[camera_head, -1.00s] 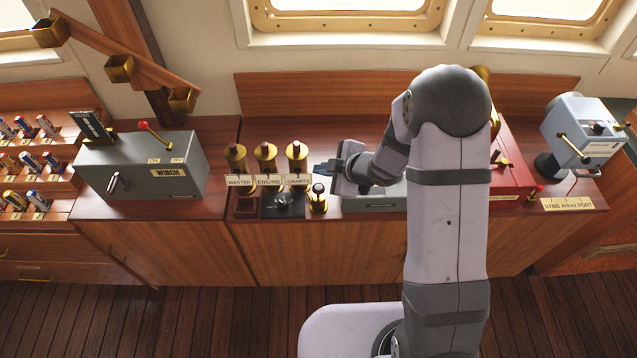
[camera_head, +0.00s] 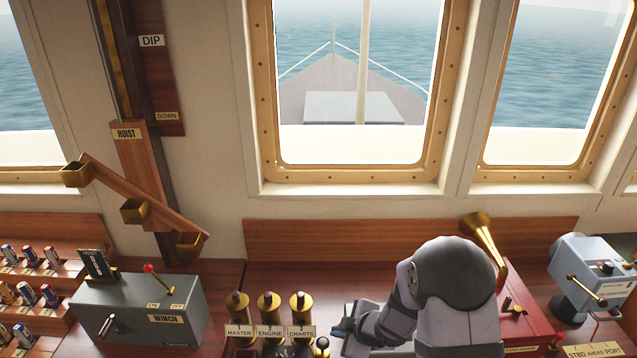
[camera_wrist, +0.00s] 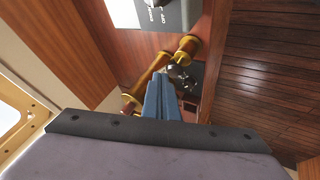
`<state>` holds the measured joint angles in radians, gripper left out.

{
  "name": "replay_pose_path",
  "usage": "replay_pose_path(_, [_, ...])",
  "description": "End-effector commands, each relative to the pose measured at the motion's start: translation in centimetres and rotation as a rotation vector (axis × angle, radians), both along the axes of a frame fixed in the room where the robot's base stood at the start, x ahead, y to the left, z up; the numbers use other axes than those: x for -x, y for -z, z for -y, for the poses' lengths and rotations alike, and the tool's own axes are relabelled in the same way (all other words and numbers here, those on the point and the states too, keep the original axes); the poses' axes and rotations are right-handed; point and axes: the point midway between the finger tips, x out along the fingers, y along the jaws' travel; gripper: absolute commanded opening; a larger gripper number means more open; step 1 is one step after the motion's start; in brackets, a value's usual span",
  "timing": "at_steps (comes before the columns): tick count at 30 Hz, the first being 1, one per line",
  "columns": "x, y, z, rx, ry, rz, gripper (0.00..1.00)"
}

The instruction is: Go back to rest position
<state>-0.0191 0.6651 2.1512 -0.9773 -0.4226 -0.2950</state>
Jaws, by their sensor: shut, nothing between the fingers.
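My gripper (camera_wrist: 162,98) shows in the wrist view with its two blue fingers together and nothing between them. In the head view my gripper (camera_head: 345,327) is low in the picture, just right of the brass cylinders, with my arm bent behind it. The brass cylinders are labelled MASTER (camera_head: 238,308), ENGINE (camera_head: 269,308) and CHARTS (camera_head: 301,308). In the wrist view brass parts (camera_wrist: 190,46) lie beyond the fingertips. I cannot tell how far they are from the fingers.
The grey winch box (camera_head: 140,308) stands left of the cylinders. A red box (camera_head: 520,325) with a brass horn (camera_head: 484,240) and a blue-grey control box (camera_head: 597,272) stand to the right. A slanted wooden bar with brass cups (camera_head: 140,195) hangs at upper left.

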Motion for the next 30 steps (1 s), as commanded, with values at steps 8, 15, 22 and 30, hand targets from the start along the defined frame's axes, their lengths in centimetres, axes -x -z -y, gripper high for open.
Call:
replay_pose_path(8, [9.9,5.6,9.9,0.209,0.541,-0.427,0.0])
replay_pose_path(15, [24.5,1.6,12.6,0.311,1.082,-0.836,0.0])
replay_pose_path(22, [28.7,-3.1,9.5,0.154,1.295,-0.933,0.0])
replay_pose_path(30, [25.9,-6.0,9.3,-0.001,1.298,-0.766,0.0])
